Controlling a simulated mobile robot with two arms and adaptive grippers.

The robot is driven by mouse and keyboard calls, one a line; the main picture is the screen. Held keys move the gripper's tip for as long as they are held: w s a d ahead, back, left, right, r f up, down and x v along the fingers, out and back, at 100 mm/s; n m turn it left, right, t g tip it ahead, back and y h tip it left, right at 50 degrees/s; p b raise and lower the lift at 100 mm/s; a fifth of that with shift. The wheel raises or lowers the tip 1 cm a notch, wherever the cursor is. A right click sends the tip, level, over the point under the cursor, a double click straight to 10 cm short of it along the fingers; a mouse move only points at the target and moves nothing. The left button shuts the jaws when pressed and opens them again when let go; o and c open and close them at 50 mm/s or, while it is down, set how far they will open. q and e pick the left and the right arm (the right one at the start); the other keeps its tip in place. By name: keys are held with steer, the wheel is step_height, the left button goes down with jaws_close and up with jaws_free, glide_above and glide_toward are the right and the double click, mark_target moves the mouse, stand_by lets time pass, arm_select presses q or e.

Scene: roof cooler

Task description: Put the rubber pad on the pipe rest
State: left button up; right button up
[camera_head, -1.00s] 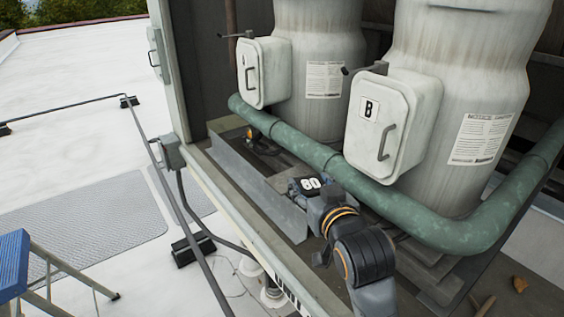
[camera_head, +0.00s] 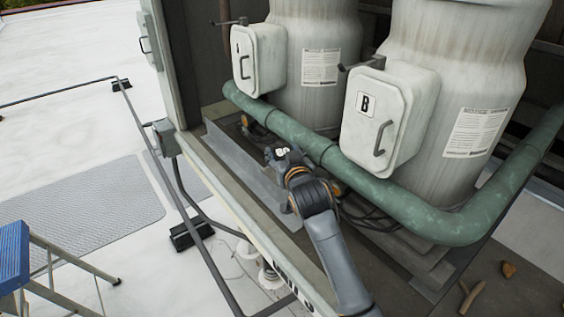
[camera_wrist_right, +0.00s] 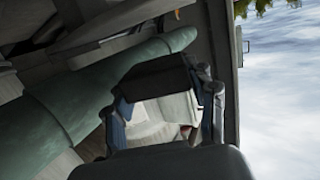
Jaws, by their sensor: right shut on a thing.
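My right gripper (camera_head: 280,157) is low in the trough between the grey metal rail and the green pipe (camera_head: 295,133). In the right wrist view its two fingers (camera_wrist_right: 162,90) are closed on a dark, flat-sided block, which looks like the rubber pad (camera_wrist_right: 158,78). The pad is close beside the green pipe (camera_wrist_right: 60,108) there; I cannot tell if they touch. In the head view the wrist and fingers largely hide the pad. I cannot clearly make out the pipe rest; a small orange-brown part (camera_head: 247,122) shows under the far end of the pipe. My left gripper is not in view.
Two large white tanks with boxes, one marked B (camera_head: 390,118), stand behind the pipe. The grey metal rail (camera_head: 240,160) borders the trough. Dark cables (camera_head: 365,215) lie beneath the pipe. A blue stepladder (camera_head: 14,255) stands on the roof at left.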

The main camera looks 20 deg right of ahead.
steer(key=shift+w+f, duration=0.2)
steer(key=f, duration=0.1)
steer(key=f+p, duration=0.1)
steer(key=f, duration=0.1)
steer(key=shift+w, duration=0.3)
steer(key=shift+f, duration=0.3)
steer(key=shift+f, duration=0.2)
steer(key=o, duration=1.2)
